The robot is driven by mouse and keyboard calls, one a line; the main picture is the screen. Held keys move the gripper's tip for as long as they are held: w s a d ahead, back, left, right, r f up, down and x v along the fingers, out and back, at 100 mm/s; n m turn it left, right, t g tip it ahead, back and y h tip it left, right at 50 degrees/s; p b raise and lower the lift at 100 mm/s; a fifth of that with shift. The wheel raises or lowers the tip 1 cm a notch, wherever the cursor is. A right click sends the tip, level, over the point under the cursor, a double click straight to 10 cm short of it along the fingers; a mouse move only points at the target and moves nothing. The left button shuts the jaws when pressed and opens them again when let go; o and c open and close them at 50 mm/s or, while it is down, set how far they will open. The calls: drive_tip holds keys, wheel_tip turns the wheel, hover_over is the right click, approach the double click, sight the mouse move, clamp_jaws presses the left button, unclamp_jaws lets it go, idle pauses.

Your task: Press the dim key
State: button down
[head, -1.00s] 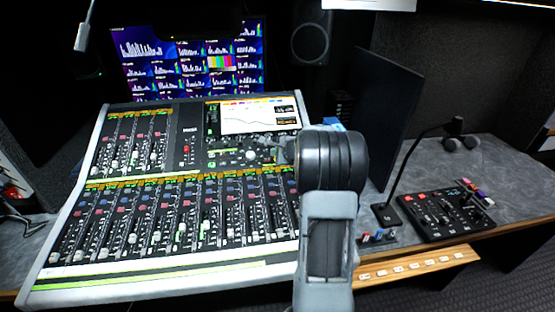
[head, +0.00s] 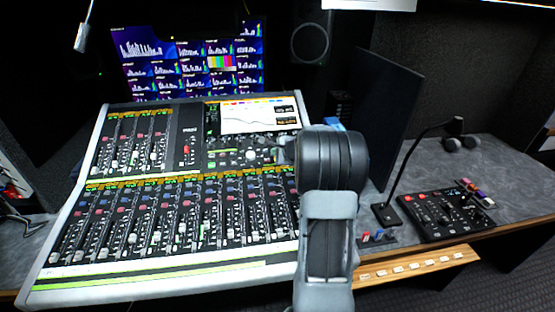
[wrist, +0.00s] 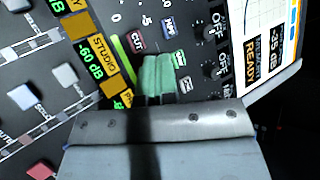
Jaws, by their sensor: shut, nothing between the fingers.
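In the wrist view, my gripper (wrist: 158,78) is shut and empty, its green fingertips together over the mixing console's monitor section. Small labelled keys lie around the tips: a red key reading CUT (wrist: 138,38), a blue key (wrist: 168,26) whose lettering is too small to be sure of but may be DIM, and a green-edged key (wrist: 180,58). The blue key is just beyond the tips. I cannot tell whether the tips touch the panel. In the head view, my gripper (head: 283,151) is mostly hidden behind my arm, near the console's (head: 160,267) screen.
Round knobs (wrist: 212,32) and the console screen (wrist: 262,45) lie right of the tips in the wrist view. A dark upright panel (head: 388,115), a small control box (head: 445,212) and a gooseneck microphone (head: 408,170) stand right of my arm.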

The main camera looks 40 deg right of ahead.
drive_tip(key=shift+f, duration=0.15)
drive_tip(key=shift+w+f+b, duration=0.15)
drive_tip(key=shift+f+b, duration=0.15)
drive_tip(key=shift+b, duration=0.25)
drive_tip(key=shift+w+d+f+b, duration=0.15)
drive_tip(key=shift+f+b, duration=0.25)
drive_tip(key=shift+b, duration=0.05)
idle(0.8)
drive_tip(key=shift+s+r+p, duration=0.35)
drive_tip(key=shift+r+p, duration=0.1)
drive_tip(key=shift+r, duration=0.4)
wheel_tip(320, 180, up, 6)
drive_tip(key=s+a+p, duration=0.1)
drive_tip(key=s+p, duration=0.1)
drive_tip(key=p, duration=0.1)
drive_tip(key=shift+a+f, duration=0.15)
drive_tip(key=shift+f, duration=0.1)
idle(0.5)
